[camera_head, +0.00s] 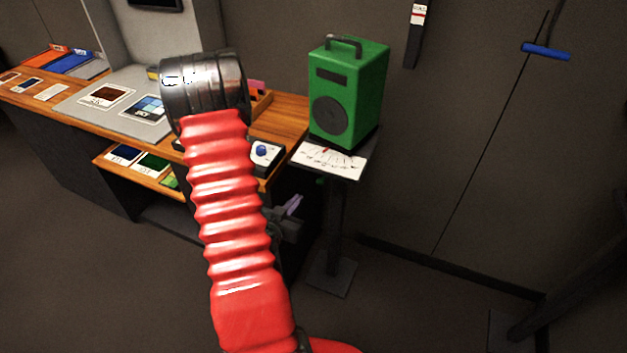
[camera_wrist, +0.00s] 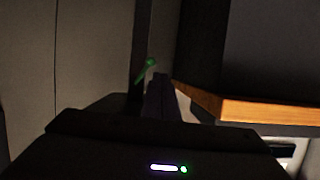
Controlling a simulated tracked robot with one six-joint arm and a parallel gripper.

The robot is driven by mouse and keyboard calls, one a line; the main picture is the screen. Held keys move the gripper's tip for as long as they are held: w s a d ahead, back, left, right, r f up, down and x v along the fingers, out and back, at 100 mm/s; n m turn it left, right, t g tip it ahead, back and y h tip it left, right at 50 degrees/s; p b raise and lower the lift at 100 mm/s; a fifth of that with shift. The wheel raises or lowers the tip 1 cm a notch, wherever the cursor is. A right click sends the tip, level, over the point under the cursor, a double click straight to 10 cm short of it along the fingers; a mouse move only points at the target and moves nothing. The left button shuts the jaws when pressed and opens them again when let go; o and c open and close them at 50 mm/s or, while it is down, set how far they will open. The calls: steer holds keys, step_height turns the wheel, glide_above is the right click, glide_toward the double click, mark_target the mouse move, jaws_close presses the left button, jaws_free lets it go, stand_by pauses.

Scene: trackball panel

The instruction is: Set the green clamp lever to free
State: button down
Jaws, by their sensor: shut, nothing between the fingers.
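The green clamp lever (camera_wrist: 147,69) shows in the wrist view as a thin green bar, tilted up to the right, on a dark post (camera_wrist: 142,40). In the head view only a small green bit of the lever (camera_head: 320,182) shows, under the top of the speaker stand. My gripper (camera_wrist: 160,76) is shut and empty, its purple fingers pointing toward the lever. The fingertips look just right of and below the lever in the wrist view; I cannot tell whether they touch. In the head view, my gripper (camera_head: 297,199) is left of the stand post (camera_head: 335,225).
A green speaker (camera_head: 347,92) stands on the stand above a white dial sheet (camera_head: 330,160). The wooden desk (camera_head: 285,120) lies to the left, with a blue trackball panel (camera_head: 264,153) at its end; its edge (camera_wrist: 250,110) is close right of my fingers.

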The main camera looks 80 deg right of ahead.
steer(key=r, duration=0.1)
steer(key=s+r+h, duration=0.1)
steer(key=r+g+h, duration=0.1)
steer(key=r, duration=0.1)
steer(key=shift+s+d+r, duration=0.1)
steer(key=shift+s+d, duration=0.25)
steer(key=shift+w, duration=0.2)
